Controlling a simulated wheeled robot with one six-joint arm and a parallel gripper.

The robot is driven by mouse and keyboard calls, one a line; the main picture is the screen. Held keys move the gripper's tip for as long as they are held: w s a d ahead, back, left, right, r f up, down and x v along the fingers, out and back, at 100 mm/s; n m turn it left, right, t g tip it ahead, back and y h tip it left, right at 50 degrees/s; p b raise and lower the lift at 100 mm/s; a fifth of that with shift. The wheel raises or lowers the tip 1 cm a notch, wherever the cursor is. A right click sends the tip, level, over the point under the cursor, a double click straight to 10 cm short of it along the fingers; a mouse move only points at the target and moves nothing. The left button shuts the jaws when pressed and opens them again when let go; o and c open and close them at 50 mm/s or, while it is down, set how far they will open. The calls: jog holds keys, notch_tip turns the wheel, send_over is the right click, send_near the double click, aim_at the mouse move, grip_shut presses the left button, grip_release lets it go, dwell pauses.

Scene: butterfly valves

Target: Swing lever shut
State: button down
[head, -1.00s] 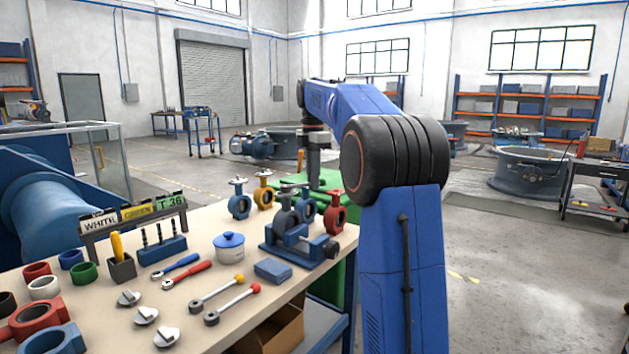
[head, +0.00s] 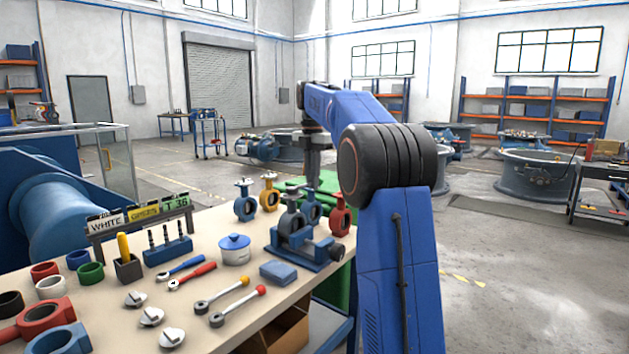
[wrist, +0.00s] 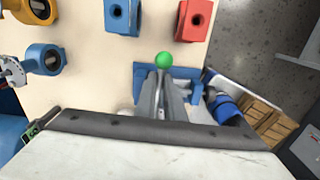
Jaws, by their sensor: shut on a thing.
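A grey butterfly valve (head: 291,222) is held upright in a blue vise (head: 310,250) at the far right part of the bench. In the wrist view a lever's green ball knob (wrist: 164,60) shows just past the fingertips, above the vise (wrist: 149,72). My gripper (head: 313,186) reaches down beside the valve's top. In the wrist view its fingers (wrist: 163,80) are closed together on the lever near the knob. The fingers hide most of the lever and the valve body, so the lever's angle is unclear.
Blue, yellow and red valves (head: 340,215) stand close around the vise. The bench edge (head: 300,300) is close on the right, with open floor (head: 500,270) beyond.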

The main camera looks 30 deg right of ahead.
jog(key=shift+w+a+f+n, duration=0.1)
jog(key=shift+w+a+n, duration=0.1)
jog(key=shift+w+n, duration=0.25)
jog(key=c, duration=1.8)
grip_release()
jog(key=shift+o, duration=0.2)
notch_tip(320, 180, up, 7)
jog(key=shift+s, duration=0.1)
